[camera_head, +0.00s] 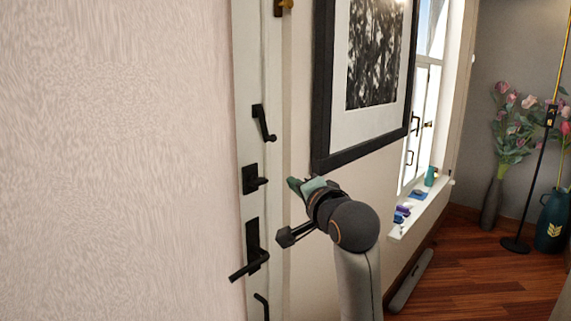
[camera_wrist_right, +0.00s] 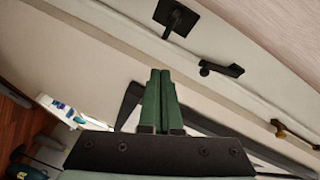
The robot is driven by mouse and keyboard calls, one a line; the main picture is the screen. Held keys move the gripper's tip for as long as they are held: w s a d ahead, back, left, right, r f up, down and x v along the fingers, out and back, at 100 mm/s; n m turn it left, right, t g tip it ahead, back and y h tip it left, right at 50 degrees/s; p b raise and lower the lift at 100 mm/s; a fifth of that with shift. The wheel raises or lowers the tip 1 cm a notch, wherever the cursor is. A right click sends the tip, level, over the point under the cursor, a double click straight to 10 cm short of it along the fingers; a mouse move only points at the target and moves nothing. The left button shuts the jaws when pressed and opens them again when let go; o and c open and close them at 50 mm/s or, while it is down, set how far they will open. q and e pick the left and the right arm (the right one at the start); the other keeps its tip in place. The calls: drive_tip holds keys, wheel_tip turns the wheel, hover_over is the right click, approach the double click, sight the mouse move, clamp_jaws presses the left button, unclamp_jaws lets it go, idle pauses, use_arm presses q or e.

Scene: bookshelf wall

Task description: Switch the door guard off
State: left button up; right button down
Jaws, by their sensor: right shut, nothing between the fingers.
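A white door edge (camera_head: 248,60) carries several black fittings. A black angled lever (camera_head: 263,122), which looks like the door guard, points down and right; it also shows in the right wrist view (camera_wrist_right: 222,69). Below it is a black square plate with a short turn piece (camera_head: 254,180), seen in the wrist view too (camera_wrist_right: 177,17). Lower is a long black door handle (camera_head: 250,254). My right gripper (camera_head: 297,186) has its green fingers pressed together, empty, just right of the square plate in the picture. In the wrist view the fingers (camera_wrist_right: 160,75) touch no fitting. My left gripper is out of view.
A black-framed picture (camera_head: 320,100) hangs on the wall close to my right gripper. A brass fitting (camera_head: 284,5) is at the top of the door edge. A window sill (camera_head: 415,212) with small items and vases of flowers (camera_head: 492,200) stand farther right.

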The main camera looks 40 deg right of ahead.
sight(267, 126)
drive_tip(key=s+d+r+m+t+h, duration=0.15)
drive_tip(key=d+r+m, duration=0.25)
drive_tip(key=r, duration=0.4)
drive_tip(key=x, duration=0.4)
drive_tip(key=p+x, duration=0.1)
drive_tip(key=x, duration=0.3)
drive_tip(key=shift+w+d+f, duration=0.15)
drive_tip(key=shift+w+f, duration=0.05)
drive_tip(key=shift+w, duration=0.05)
drive_tip(key=a, duration=0.3)
drive_tip(key=shift+w+f+p, duration=0.15)
drive_tip(key=shift+w+p, duration=0.15)
drive_tip(key=shift+w, duration=0.1)
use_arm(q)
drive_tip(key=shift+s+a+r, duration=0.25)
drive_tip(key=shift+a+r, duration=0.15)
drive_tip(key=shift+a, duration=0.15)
use_arm(e)
drive_tip(key=shift+a+f, duration=0.15)
drive_tip(key=shift+a, duration=0.25)
